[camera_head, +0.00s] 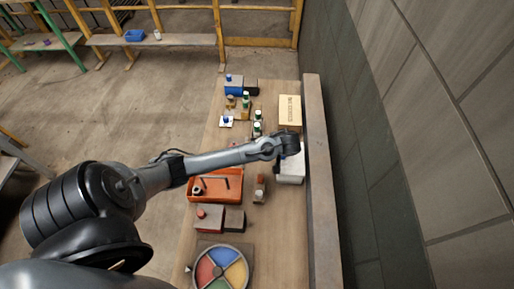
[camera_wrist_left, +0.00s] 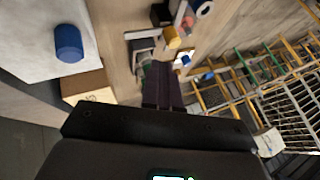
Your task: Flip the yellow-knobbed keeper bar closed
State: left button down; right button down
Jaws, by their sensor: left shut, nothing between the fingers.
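In the left wrist view, a yellow knob (camera_wrist_left: 171,37) shows just beyond the fingertips, beside a dark block and a pale frame. The bar it belongs to is too small and partly hidden, so I cannot tell its position. My left gripper (camera_wrist_left: 162,72) is shut and empty, its dark fingers pointing toward the knob with no clear contact. In the head view, my left arm reaches across the bench and its wrist (camera_head: 288,141) hangs over the right side, near a white box (camera_head: 291,168). The fingertips are not clear there. My right gripper is not in view.
A cardboard box (camera_head: 290,110) stands by the bench's right ledge (camera_head: 320,180). Several small knobbed items and bottles (camera_head: 257,128) stand left of it. A wall rises at right.

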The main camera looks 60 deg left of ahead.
pick_arm(q)
jog(key=shift+f, duration=0.1)
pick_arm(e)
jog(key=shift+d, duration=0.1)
pick_arm(q)
jog(key=x, duration=0.9)
jog(key=shift+a+f+b, duration=0.3)
jog(key=shift+b, duration=0.1)
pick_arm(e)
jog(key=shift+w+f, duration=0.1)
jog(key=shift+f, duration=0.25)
